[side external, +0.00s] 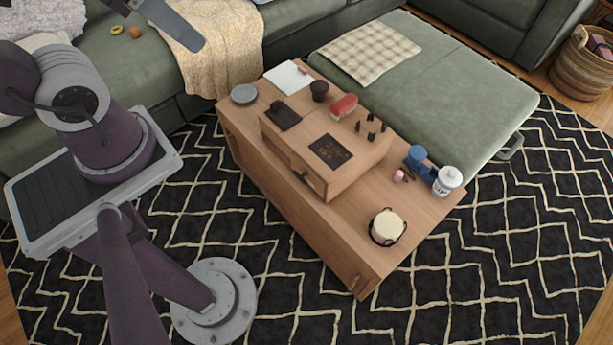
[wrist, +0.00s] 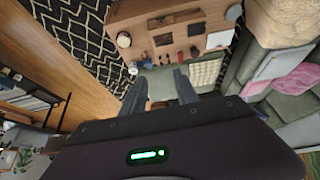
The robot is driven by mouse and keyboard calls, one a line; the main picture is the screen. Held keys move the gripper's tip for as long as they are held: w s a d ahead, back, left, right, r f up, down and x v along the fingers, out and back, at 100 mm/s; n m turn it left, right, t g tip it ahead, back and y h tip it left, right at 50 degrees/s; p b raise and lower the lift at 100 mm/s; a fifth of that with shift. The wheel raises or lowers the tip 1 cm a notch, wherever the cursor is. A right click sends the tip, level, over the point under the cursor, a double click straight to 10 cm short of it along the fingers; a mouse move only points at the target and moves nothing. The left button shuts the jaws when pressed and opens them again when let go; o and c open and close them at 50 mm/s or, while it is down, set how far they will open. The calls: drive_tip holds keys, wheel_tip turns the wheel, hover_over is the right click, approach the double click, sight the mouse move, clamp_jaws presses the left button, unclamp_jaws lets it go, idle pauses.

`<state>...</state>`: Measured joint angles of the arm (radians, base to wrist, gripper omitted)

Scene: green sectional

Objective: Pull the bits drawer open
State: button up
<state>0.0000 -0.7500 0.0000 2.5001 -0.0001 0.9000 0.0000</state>
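A wooden box (side external: 365,160) sits on the wooden coffee table (side external: 345,240). Its left-facing side has a drawer front (side external: 283,153) with a small dark handle (side external: 306,179) near the front end. The drawer looks flush with the box; its inside is not visible. My gripper (wrist: 160,77) is open and empty in the wrist view, its two grey fingers apart. In the side view only part of it shows at the top left edge, above the sofa and well away from the box. The box shows small and distant in the wrist view (wrist: 175,30).
A plate (side external: 244,94), notebook, dark cup, blue object (side external: 418,156), white jar (side external: 447,180) and round cream item (side external: 387,227) stand on the table.

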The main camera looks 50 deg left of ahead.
drive_tip(key=shift+o, duration=0.4)
drive_tip(key=o, duration=0.4)
drive_tip(key=shift+w, duration=0.3)
drive_tip(key=shift+c, duration=0.2)
drive_tip(key=o, duration=0.4)
drive_tip(key=shift+g, duration=0.5)
drive_tip(key=w, duration=0.7)
drive_tip(key=shift+w+a+f, duration=0.3)
drive_tip(key=shift+f, duration=0.1)
drive_tip(key=shift+o, duration=0.2)
drive_tip(key=g, duration=0.5)
hover_over(301, 177)
wheel_tip(301, 177, down, 54)
drive_tip(key=shift+a+r, duration=0.1)
drive_tip(key=shift+r, duration=0.15)
wheel_tip(301, 177, down, 6)
drive_tip(key=shift+f, duration=0.2)
